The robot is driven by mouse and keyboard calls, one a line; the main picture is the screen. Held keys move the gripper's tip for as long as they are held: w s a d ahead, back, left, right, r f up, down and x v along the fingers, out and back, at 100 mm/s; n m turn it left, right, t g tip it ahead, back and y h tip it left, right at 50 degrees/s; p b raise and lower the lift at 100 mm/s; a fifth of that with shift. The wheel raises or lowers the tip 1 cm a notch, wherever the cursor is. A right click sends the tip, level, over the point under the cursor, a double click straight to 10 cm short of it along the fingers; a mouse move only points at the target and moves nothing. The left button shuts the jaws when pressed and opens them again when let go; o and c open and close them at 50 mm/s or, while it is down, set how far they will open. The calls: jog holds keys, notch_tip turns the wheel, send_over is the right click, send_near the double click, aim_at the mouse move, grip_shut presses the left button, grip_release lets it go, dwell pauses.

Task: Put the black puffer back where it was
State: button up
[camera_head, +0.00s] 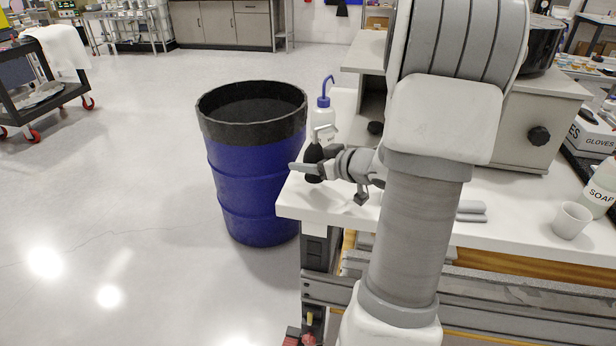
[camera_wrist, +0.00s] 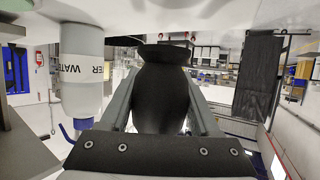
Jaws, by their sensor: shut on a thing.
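The black puffer (camera_wrist: 160,98) is a dark rounded bulb with a flared end, held between the two grey fingers of my gripper (camera_wrist: 163,78) in the wrist view. In the head view the puffer (camera_head: 313,154) shows as a small black shape, partly hidden by my gripper (camera_head: 308,166), near the left corner of the white bench (camera_head: 292,204). The wrist view is upside down, with the bench top along its upper edge. The puffer's flared end is close to the bench top; I cannot tell whether it touches.
A water wash bottle (camera_head: 322,120) with a blue nozzle stands just behind the puffer. A blue drum (camera_head: 250,175) with a black rim stands left of the bench. A white cup (camera_head: 571,220) and a soap bottle (camera_head: 601,188) stand at the right.

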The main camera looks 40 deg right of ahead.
aim_at(308, 187)
notch_tip(308, 187, down, 4)
jog(key=shift+r+b, duration=0.2)
jog(key=shift+b, duration=0.45)
jog(key=shift+r, duration=0.1)
jog(key=shift+s+a+f, duration=0.1)
jog(key=shift+s+f, duration=0.05)
jog(key=shift+f, duration=0.5)
jog(key=o, duration=0.8)
jog(key=shift+s+f, duration=0.1)
jog(key=shift+f, duration=0.1)
jog(key=shift+r, duration=0.55)
jog(key=p+v, duration=0.1)
jog(key=v, duration=0.5)
jog(key=p+v, duration=0.2)
jog(key=v, duration=0.3)
jog(key=shift+s+d+r, duration=0.25)
jog(key=shift+r, duration=0.15)
